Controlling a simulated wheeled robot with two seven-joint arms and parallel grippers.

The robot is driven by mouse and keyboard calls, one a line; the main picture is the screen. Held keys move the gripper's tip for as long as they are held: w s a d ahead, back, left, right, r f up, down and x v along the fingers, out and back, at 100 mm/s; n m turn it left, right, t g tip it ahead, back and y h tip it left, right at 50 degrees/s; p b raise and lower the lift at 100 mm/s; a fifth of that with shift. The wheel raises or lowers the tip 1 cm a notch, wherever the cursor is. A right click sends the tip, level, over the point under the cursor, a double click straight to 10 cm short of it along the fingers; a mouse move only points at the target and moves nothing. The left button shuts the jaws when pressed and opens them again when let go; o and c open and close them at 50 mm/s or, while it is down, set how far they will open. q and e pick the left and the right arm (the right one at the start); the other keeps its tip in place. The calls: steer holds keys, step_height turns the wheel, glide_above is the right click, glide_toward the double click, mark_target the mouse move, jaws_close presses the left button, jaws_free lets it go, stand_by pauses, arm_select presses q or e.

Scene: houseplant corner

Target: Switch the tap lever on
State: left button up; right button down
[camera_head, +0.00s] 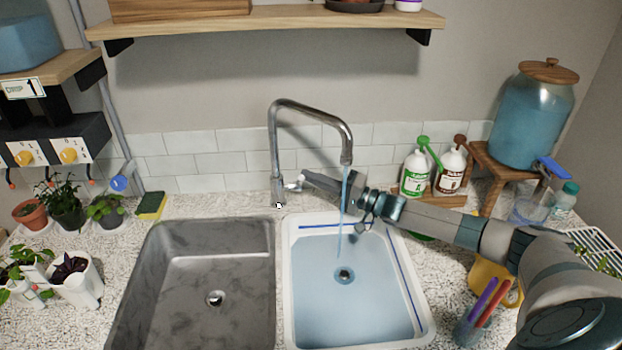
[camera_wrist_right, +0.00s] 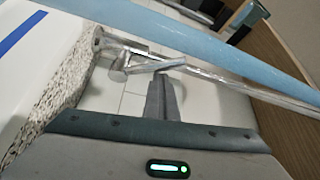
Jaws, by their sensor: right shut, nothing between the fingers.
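The chrome tap (camera_head: 275,140) stands behind the sinks, its spout curving over the right basin. A blue stream of water (camera_head: 345,188) runs from the spout into that basin. The short tap lever (camera_head: 293,186) sticks out from the right side of the tap's base; it also shows in the right wrist view (camera_wrist_right: 140,69). My right gripper (camera_head: 307,178) reaches in from the right, shut and empty, its tips at the lever's end. In the right wrist view the fingers (camera_wrist_right: 167,82) overlap the lever's end; I cannot tell whether they touch. My left gripper is out of view.
The right basin (camera_head: 290,270) has a white rim; the left basin (camera_head: 190,265) is bare steel. Two pump bottles (camera_head: 415,176) and a blue water dispenser (camera_head: 535,115) stand behind my right arm. A wooden shelf (camera_head: 270,24) hangs above. Potted plants (camera_head: 66,208) stand at left.

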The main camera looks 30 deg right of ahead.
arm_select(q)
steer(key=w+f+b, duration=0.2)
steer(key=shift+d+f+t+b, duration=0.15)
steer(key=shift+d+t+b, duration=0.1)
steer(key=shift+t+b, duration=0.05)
arm_select(e)
steer(key=v, duration=0.7)
steer(key=shift+s+d, duration=0.15)
steer(key=shift+s, duration=0.05)
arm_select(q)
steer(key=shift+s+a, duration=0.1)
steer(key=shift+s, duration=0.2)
